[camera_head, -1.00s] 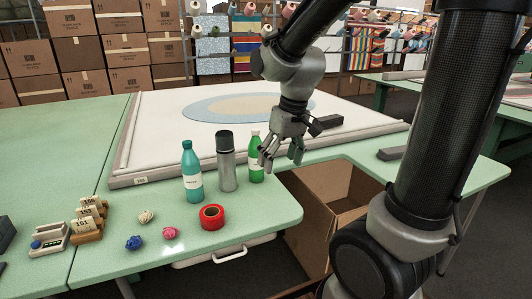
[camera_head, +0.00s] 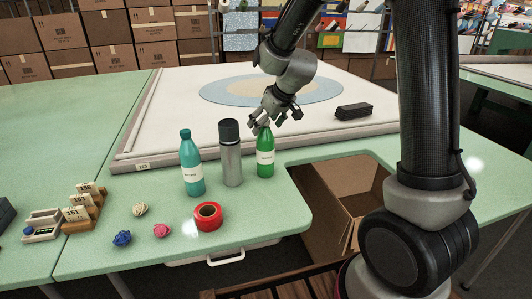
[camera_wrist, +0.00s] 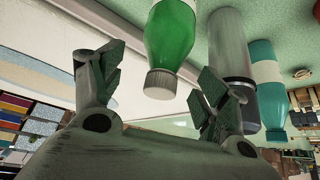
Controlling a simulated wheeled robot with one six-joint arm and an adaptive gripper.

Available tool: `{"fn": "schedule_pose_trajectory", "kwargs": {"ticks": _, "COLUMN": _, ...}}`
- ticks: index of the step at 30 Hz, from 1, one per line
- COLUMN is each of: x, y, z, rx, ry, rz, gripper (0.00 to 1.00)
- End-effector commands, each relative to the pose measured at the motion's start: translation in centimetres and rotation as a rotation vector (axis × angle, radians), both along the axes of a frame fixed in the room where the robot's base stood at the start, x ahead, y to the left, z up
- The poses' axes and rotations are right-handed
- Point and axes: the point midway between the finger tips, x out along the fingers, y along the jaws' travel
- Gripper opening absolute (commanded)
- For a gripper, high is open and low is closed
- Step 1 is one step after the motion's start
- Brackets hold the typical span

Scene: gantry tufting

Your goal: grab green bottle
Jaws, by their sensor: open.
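The green bottle (camera_head: 265,157) stands upright on the green table, with a white label and a pale cap. My gripper (camera_head: 275,118) is just above and behind its top in the head view, and covers part of the cap area. In the wrist view the green bottle (camera_wrist: 171,38) hangs upside down, its cap (camera_wrist: 161,84) in the gap between the two fingers. My gripper (camera_wrist: 155,88) is open and empty in the wrist view. I cannot tell whether a finger touches the cap.
A grey flask (camera_head: 231,158) with a black lid stands close left of the green bottle. A teal bottle (camera_head: 191,165) is further left. A red tape roll (camera_head: 208,215) and yarn balls lie in front. An open cardboard box (camera_head: 345,200) sits below the table's cut-out at right.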

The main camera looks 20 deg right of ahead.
Motion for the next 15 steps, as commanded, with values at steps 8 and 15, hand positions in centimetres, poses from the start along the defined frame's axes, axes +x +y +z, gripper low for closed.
{"fn": "schedule_pose_trajectory", "kwargs": {"ticks": 8, "x": 1.9, "y": 0.8, "z": -2.8, "rx": 0.000, "ry": 0.001, "rz": 0.000, "gripper": 0.74}}
{"fn": "schedule_pose_trajectory", "kwargs": {"ticks": 15, "x": 2.0, "y": 0.9, "z": -2.9, "rx": 0.000, "ry": 0.001, "rz": 0.000, "gripper": 0.73}}
